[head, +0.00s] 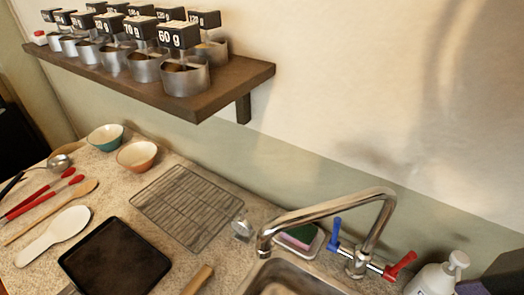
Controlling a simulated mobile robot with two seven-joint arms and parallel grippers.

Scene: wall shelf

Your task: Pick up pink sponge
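A small sponge (299,236) lies in a pale dish (312,250) behind the sink, beside the faucet. Its top looks green and its lower side looks dark pinkish; the faucet spout partly hides it. It is the only sponge I can make out. Neither of my grippers shows in the head view.
The chrome faucet (375,222) arches over the sink (285,278), with blue and red handles. A soap bottle (433,279) stands at right. A wire rack (186,207), black tray (114,258), bowls and utensils cover the left counter. A wall shelf (120,80) holds metal canisters.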

